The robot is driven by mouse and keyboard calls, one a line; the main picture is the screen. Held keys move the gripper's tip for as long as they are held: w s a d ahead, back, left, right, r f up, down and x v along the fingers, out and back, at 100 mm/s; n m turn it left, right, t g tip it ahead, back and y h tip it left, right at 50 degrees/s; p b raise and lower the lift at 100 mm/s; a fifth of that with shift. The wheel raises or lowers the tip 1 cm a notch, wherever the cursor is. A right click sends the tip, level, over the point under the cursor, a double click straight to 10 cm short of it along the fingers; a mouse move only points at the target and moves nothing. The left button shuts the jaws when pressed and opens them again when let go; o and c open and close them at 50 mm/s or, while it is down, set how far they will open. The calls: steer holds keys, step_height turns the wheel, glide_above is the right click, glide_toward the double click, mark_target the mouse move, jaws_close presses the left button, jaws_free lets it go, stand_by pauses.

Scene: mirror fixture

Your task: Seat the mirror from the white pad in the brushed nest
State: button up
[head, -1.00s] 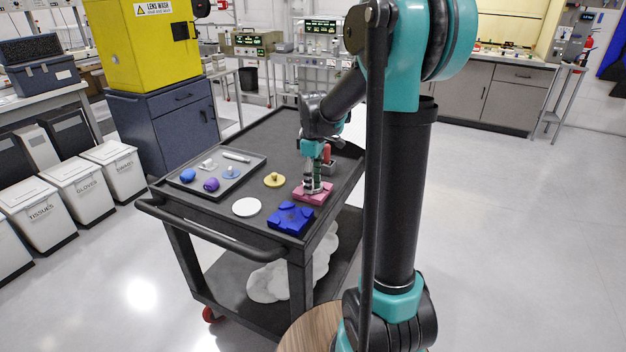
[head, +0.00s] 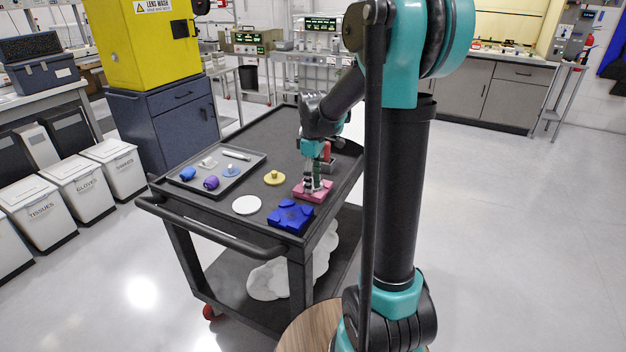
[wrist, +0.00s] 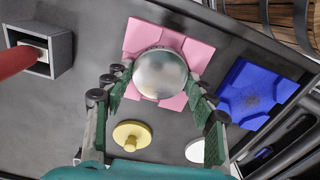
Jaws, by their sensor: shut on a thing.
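The mirror is a round silvery disc (wrist: 160,73) between the two fingers of my gripper (wrist: 159,82) in the wrist view. My gripper is shut on it. It is over the middle of a pink block (wrist: 198,54) and hides that block's centre. I cannot tell whether the mirror touches the block. In the head view my gripper (head: 313,187) points down at the pink block (head: 326,190). A blue block (wrist: 236,79) beside it has raised corners and a rough, brownish centre. Which block is the brushed nest is unclear. The white pad (head: 246,205) is bare.
A yellow knobbed disc (head: 274,179) lies near the pink block. A grey holder (wrist: 63,45) with a red cylinder (wrist: 18,61) stands close to my gripper. A dark tray (head: 207,185) with small items sits at left. The cart's far top is clear.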

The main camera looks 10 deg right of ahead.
steer(key=o, duration=1.3)
steer(key=shift+r, duration=1.5)
steer(key=o, duration=0.4)
